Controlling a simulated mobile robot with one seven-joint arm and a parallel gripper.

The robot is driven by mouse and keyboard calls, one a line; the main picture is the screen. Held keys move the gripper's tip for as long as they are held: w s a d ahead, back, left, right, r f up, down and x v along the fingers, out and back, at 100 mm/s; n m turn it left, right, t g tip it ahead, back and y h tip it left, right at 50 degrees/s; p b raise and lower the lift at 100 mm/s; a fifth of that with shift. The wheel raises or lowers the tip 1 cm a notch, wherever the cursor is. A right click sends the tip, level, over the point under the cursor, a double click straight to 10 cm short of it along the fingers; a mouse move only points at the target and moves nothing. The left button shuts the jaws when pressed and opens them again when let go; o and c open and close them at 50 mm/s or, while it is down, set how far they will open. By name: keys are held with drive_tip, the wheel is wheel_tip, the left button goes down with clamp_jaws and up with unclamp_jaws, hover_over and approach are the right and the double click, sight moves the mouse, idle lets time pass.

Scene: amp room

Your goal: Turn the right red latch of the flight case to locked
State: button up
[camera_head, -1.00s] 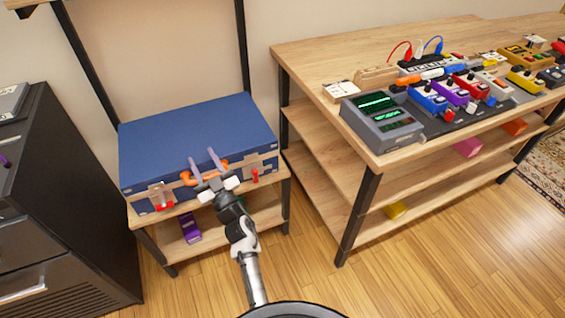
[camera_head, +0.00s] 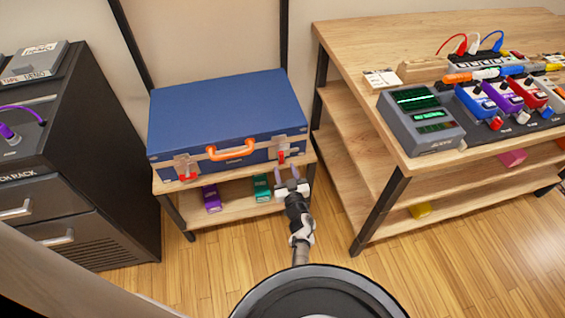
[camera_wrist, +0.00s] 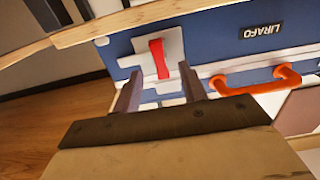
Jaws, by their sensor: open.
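The blue flight case (camera_head: 225,110) lies flat on a low wooden shelf, with an orange handle (camera_head: 231,150) on its front. Its right red latch (camera_head: 281,157) is a small red lever on a metal plate; it points roughly up and down. The wrist view shows the case upside down, with this latch (camera_wrist: 159,58) left of the handle (camera_wrist: 258,84). The left red latch (camera_head: 188,177) lies roughly sideways. My gripper (camera_head: 287,173) is open and empty just in front of and below the right latch. In the wrist view its fingers (camera_wrist: 160,80) flank the latch; contact cannot be told.
A purple pedal (camera_head: 211,198) and a green pedal (camera_head: 261,188) sit on the shelf under the case. A dark rack cabinet (camera_head: 80,150) stands at left. A wooden pedal table (camera_head: 350,40) stands close at right. Open floor (camera_head: 210,270) lies in front.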

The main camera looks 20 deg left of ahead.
sight(281, 160)
drive_tip(key=shift+b+x, duration=0.35)
drive_tip(key=shift+x, duration=1.9)
clamp_jaws()
